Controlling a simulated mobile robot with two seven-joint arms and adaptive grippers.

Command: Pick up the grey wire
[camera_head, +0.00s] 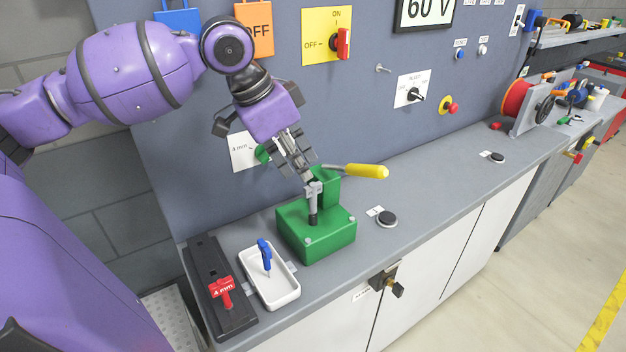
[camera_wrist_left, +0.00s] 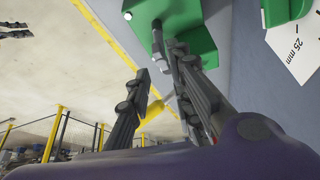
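My left gripper (camera_head: 303,172) is just above the green fixture (camera_head: 318,236), pointing down at it. In the left wrist view its fingers (camera_wrist_left: 158,62) stand apart, with nothing clearly between them. A grey upright piece with a dark lower end (camera_head: 313,190) rises from the fixture right by the fingertips. I cannot tell whether this is the grey wire or part of the fixture, nor whether the fingers touch it. No other grey wire is clear. A yellow-handled lever (camera_head: 366,171) sticks out to the right from the fixture. My right gripper is not clearly seen.
A switch panel (camera_head: 375,120) stands behind. A red spool (camera_head: 516,100) sits far right; the counter between is mostly clear.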

